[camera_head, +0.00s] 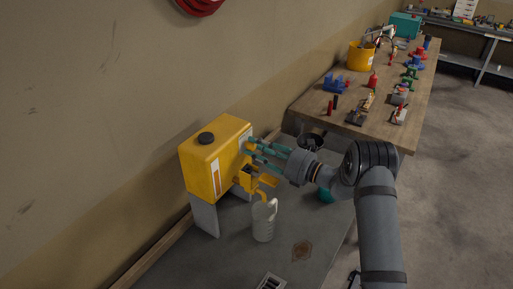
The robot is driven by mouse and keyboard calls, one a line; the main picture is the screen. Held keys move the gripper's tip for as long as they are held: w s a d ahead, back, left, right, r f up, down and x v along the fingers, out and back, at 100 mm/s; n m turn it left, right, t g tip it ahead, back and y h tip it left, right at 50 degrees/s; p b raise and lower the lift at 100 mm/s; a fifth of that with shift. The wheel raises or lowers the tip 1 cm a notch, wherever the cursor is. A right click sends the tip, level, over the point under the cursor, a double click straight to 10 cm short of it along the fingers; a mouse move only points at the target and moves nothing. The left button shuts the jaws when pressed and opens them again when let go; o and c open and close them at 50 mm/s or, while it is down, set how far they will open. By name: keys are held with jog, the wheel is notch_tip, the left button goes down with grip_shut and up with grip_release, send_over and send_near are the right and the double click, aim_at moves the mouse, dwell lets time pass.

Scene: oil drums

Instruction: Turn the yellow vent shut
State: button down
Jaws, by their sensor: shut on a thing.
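A yellow container (203,171) with a black cap on top stands on grey supports against the wall. A yellow tap (262,184) sticks out low on its front. My gripper (250,145), with teal fingers, reaches in from the right to the upper front of the container, above the tap. It is shut on the yellow vent there. The fingers largely hide the vent, so its angle cannot be told.
A translucent jug (263,222) stands on the grey bench (215,262) below the tap. A brown stain (302,250) marks the bench. A wooden table (312,104) with several coloured parts and a yellow bucket (361,56) is behind, at the right.

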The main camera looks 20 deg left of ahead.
jog(key=m, duration=0.2)
jog(key=m+p, duration=0.1)
jog(key=m, duration=0.3)
jog(key=shift+s+f, duration=0.25)
jog(key=shift+f, duration=0.15)
dwell(0.3)
jog(key=c, duration=1.8)
grip_release()
jog(key=o, duration=0.4)
jog(key=shift+r, duration=0.25)
jog(key=shift+c, duration=0.2)
jog(key=shift+w, duration=0.1)
jog(key=shift+d, duration=0.5)
jog(key=v, duration=1.1)
jog(key=shift+a, duration=0.1)
